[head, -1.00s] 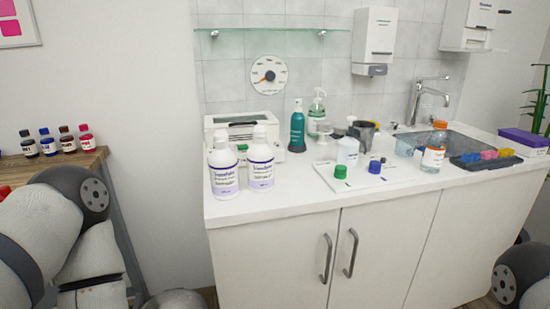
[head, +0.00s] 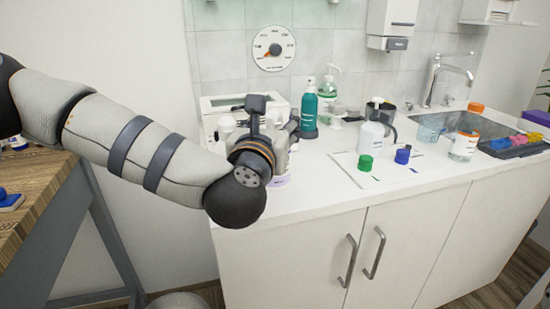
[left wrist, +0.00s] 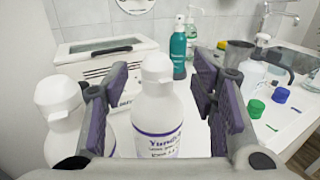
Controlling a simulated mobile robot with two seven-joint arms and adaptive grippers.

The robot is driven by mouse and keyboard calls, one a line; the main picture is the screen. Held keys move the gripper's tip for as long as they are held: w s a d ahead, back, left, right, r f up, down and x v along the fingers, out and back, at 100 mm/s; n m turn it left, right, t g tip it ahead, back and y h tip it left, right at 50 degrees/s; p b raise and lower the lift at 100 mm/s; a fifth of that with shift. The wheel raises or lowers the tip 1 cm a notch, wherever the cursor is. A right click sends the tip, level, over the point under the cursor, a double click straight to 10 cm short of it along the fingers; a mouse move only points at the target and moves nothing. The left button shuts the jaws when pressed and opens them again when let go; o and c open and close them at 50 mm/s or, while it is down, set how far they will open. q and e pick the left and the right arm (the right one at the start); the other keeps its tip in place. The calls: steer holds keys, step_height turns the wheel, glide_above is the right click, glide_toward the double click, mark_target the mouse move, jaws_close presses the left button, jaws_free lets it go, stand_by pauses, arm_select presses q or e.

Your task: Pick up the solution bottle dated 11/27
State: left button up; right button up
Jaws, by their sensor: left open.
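Two white bottles with white caps and purple-edged labels stand on the counter. In the left wrist view one bottle (left wrist: 158,115) stands upright between the fingers of my left gripper (left wrist: 160,95), with visible gaps on both sides. The other bottle (left wrist: 66,125) stands to the left, outside the fingers. The label's date is too small to read. In the head view my left gripper (head: 262,112) is open in front of the bottles and hides most of them. A white cap (head: 227,124) shows beside it. My right gripper is not in view.
A white box-shaped device (left wrist: 102,62) stands behind the bottles. A teal spray bottle (head: 308,108), a white pump bottle (head: 371,137), and green (head: 365,163) and blue caps (head: 403,155) are to the right. The counter's front edge (head: 330,207) is clear there.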

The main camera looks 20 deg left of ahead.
mark_target(272, 119)
arm_select(q)
steer(key=w, duration=0.3)
steer(key=shift+w+a+f, duration=0.2)
steer(key=shift+w+a, duration=0.2)
jaws_close()
steer(key=shift+r, duration=0.1)
